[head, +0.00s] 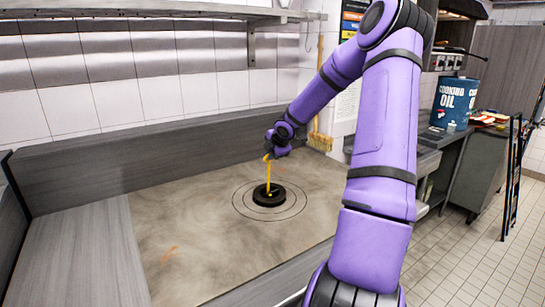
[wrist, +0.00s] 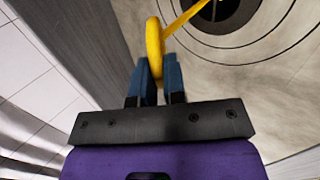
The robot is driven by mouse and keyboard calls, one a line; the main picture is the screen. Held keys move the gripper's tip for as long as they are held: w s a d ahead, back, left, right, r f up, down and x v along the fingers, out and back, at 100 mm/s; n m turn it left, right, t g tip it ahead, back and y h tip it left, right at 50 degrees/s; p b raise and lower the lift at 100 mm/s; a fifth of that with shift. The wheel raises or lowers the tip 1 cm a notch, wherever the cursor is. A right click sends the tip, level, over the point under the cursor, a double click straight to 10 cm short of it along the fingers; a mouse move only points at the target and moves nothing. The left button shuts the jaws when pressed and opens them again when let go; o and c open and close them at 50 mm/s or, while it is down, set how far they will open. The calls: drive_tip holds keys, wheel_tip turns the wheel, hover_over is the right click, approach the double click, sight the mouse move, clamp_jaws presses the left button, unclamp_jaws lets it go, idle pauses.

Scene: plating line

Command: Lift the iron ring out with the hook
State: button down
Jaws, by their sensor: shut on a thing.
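The yellow hook (head: 267,172) stands nearly upright in the head view, with its lower end at the iron ring. My gripper (head: 277,146) is above the ring. In the wrist view my gripper's blue fingers (wrist: 155,75) are shut on the hook's thick yellow handle (wrist: 153,38), and its thin shank runs to the upper right. The iron ring (head: 277,198) is round and black, at the centre of circles on the worktop. It is partly cut off in the wrist view (wrist: 236,14). I cannot tell whether the hook has caught the ring or whether the ring is raised.
The brown-grey worktop (head: 200,220) around the ring is mostly clear, with a small orange mark at front left. A grey upstand (head: 120,175) runs along the back, and a metal shelf (head: 150,10) hangs above. A blue cooking oil drum (head: 453,103) stands far right.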

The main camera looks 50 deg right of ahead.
drive_tip(key=shift+r, duration=2.2)
drive_tip(key=shift+d, duration=0.1)
